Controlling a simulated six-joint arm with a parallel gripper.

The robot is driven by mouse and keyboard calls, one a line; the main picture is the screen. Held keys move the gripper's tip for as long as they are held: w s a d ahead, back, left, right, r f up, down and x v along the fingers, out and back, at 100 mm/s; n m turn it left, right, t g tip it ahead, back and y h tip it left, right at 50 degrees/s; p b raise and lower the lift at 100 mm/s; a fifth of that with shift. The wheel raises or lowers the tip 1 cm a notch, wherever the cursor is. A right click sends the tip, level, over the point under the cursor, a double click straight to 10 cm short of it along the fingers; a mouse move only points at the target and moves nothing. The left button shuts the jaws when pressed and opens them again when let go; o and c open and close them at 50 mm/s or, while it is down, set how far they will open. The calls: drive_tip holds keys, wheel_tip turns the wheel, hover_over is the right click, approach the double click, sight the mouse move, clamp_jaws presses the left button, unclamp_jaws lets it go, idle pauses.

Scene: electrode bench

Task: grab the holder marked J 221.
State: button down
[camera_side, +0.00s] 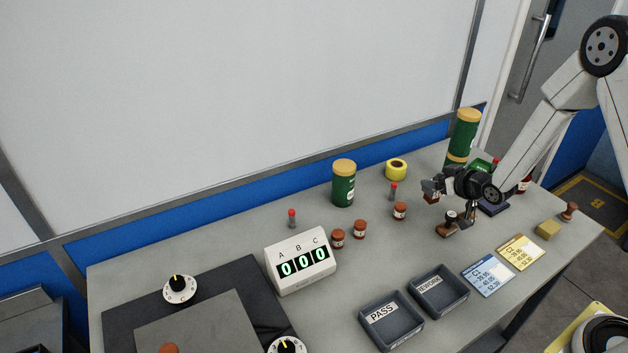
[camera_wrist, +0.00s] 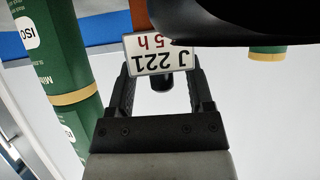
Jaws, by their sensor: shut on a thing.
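The holder marked J 221 (camera_wrist: 162,54) shows in the wrist view as a white label with upside-down black text and a red line ending in "5 h". A brown part rises behind the label. My gripper (camera_wrist: 162,82) is shut on this holder, one dark finger on each side below the label. In the side view my gripper (camera_side: 430,187) is above the right part of the bench, with a small brown piece (camera_side: 431,198) at its fingers. The label cannot be read there.
Green canisters (camera_side: 344,184), small brown jars (camera_side: 400,211) and a yellow roll (camera_side: 396,169) stand nearby. The PASS tray (camera_side: 391,338) and REWORK tray (camera_side: 440,305) lie at the front.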

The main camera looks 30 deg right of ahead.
sight(437, 178)
drive_tip(key=shift+r, duration=3.5)
drive_tip(key=shift+w, duration=0.1)
